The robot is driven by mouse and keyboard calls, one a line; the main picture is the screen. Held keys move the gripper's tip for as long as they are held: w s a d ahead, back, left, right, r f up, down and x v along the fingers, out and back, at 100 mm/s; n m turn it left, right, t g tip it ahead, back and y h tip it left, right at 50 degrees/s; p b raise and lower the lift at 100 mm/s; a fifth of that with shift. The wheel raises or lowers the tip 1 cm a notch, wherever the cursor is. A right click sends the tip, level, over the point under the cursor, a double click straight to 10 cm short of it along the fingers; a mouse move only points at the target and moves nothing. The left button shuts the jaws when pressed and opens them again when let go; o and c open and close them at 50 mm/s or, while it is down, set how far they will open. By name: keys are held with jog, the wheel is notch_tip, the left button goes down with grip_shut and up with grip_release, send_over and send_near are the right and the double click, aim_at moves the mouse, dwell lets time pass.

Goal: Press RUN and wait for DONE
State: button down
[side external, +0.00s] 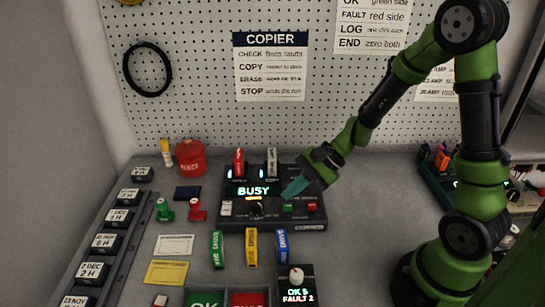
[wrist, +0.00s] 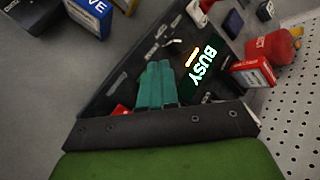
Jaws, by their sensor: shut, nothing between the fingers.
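The black copier device (side external: 265,220) stands on the bench below the pegboard, and its screen (side external: 253,191) reads BUSY. The BUSY screen also shows in the wrist view (wrist: 202,64). A green button (side external: 288,208) and a red button (side external: 311,207) sit on the device's right front; their labels are too small to read. My gripper (side external: 293,188) has teal fingers, closed together and empty, just above and behind the green button. In the wrist view the fingers (wrist: 155,82) hide part of the panel, and a red button (wrist: 121,110) peeks out beside them.
Two cartridges, one red (side external: 239,162) and one white (side external: 272,162), stand upright at the device's back. A red canister (side external: 190,158) and two stamps are left of it. Green, yellow (side external: 252,248) and blue tags lie in front. A knob box (side external: 296,284) stands nearer the camera.

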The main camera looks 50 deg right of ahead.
aim_at(292, 205)
jog(key=shift+r, duration=2.25)
jog(key=s+r+n+t+h, duration=0.2)
jog(key=s+r+n+h, duration=0.3)
jog(key=s+r+n, duration=0.6)
jog(key=shift+s+r+n+h, duration=0.3)
jog(key=shift+s+r+h, duration=0.1)
jog(key=shift+r, duration=0.45)
jog(key=c, duration=1.8)
grip_release()
jog(key=shift+d, duration=0.1)
jog(key=shift+c, duration=0.2)
dwell(0.5)
